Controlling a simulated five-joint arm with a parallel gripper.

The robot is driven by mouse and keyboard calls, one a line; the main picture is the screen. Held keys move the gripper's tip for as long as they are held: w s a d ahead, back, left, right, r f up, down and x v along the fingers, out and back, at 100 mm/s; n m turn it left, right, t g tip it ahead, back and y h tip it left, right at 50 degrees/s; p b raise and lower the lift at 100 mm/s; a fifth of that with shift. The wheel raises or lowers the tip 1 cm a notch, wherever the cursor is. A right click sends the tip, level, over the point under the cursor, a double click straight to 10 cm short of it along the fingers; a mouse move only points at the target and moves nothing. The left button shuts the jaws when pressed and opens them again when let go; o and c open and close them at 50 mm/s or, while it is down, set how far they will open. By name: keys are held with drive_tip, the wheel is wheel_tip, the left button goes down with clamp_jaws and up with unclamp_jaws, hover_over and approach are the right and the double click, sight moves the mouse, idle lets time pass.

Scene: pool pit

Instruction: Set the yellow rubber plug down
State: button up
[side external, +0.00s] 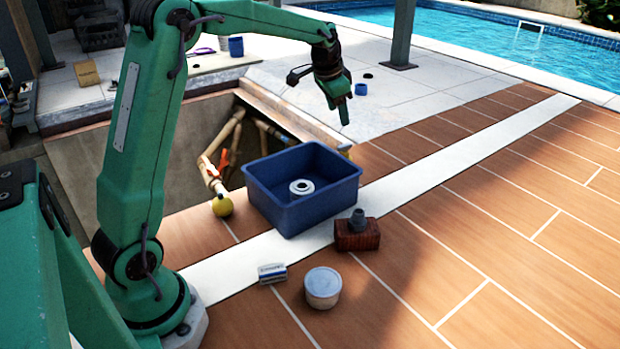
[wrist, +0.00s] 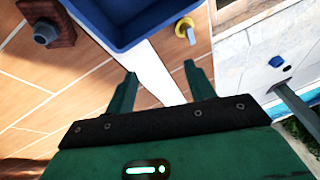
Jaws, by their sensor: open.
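A round yellow object (side external: 222,205) with a darker top, which looks like the yellow rubber plug, rests on the tiles at the pit's edge, left of the blue bin (side external: 318,207). A smaller yellowish piece (side external: 344,150) stands behind the bin's far right corner; in the wrist view this piece (wrist: 185,28) has a ring and a grey stem. My gripper (side external: 338,108) is open above the pale paving, beyond the bin and apart from both yellow things. In the wrist view my gripper (wrist: 160,70) has nothing between its fingers.
A white ring-shaped part (side external: 301,187) lies in the bin. A grey fitting (side external: 357,220) sits on a brick (side external: 357,238). The open pit (side external: 190,150) is left; the right tiles are clear.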

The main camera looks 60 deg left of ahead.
drive_tip(key=s+d+r+n+t, duration=0.1)
drive_tip(key=s+d+r, duration=0.2)
drive_tip(key=s+d, duration=0.35)
drive_tip(key=s+d+r, duration=0.3)
drive_tip(key=s+d, duration=0.1)
drive_tip(key=s, duration=0.5)
drive_tip(key=s+d+f+n, duration=0.1)
drive_tip(key=s+d+f, duration=0.1)
drive_tip(key=s, duration=0.5)
drive_tip(key=s+d+f+h, duration=0.1)
drive_tip(key=s+d+f, duration=0.1)
drive_tip(key=s, duration=0.6)
drive_tip(key=shift+s+d+f+n+t, duration=0.15)
drive_tip(key=shift+d+f+n+t, duration=0.05)
drive_tip(key=shift+f+n+t, duration=0.2)
